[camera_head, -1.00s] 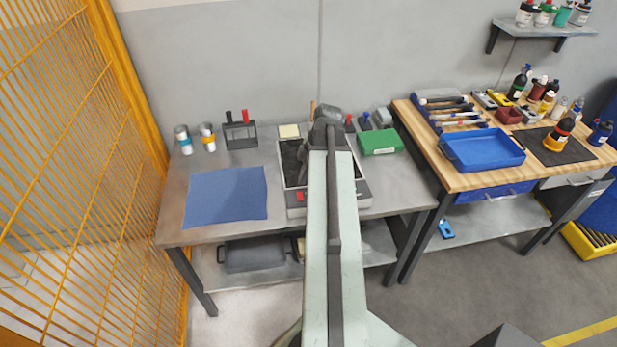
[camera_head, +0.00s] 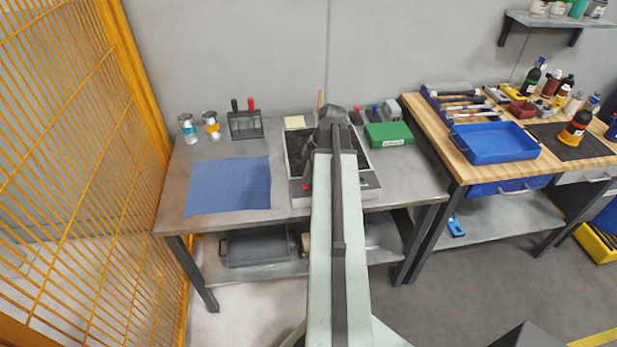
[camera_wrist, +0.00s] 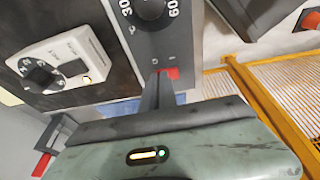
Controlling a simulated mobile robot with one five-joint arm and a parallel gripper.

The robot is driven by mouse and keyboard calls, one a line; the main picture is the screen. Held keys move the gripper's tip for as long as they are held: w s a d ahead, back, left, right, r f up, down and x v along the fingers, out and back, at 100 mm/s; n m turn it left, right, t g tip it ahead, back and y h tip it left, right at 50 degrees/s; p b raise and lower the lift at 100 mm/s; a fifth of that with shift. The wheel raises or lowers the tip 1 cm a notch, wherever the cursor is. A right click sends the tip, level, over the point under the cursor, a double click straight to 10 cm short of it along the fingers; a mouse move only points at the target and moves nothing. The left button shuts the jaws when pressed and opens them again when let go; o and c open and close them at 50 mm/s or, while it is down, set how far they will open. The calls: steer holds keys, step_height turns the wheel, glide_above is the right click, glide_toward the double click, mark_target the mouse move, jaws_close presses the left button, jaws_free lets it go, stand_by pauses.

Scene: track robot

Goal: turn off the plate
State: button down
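The hot plate (camera_head: 300,201) is a light grey unit with a dark top on the left metal table, and my arm hides much of it. In the wrist view its front panel shows a dial (camera_wrist: 150,9) marked 30 and 60. Below the dial is a red switch (camera_wrist: 172,73). My gripper (camera_wrist: 157,76) appears shut, its narrow dark fingers together right beside the red switch. I cannot tell whether they touch it. A white box with a black knob and a small lit lamp (camera_wrist: 62,62) lies on the plate's dark top.
A blue mat (camera_head: 228,186) lies left of the plate, and a green box (camera_head: 388,134) stands to its right. A tool rack (camera_head: 245,125) and cups are behind the mat. A yellow mesh fence (camera_head: 80,140) borders the left. A wooden bench (camera_head: 475,176) adjoins on the right.

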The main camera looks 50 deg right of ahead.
steer(key=shift+s+f, duration=0.1)
steer(key=shift+f, duration=0.2)
steer(key=shift+s+a+f, duration=0.1)
steer(key=shift+s+a, duration=0.45)
steer(key=shift+w+d+r+p, duration=0.1)
steer(key=shift+w+r+p, duration=0.1)
steer(key=shift+r+p, duration=0.5)
steer(key=w+d+p+v, duration=0.1)
steer(key=w+p+v, duration=0.2)
steer(key=p+v, duration=1)
steer(key=shift+s+r, duration=0.3)
steer(key=shift+s, duration=0.1)
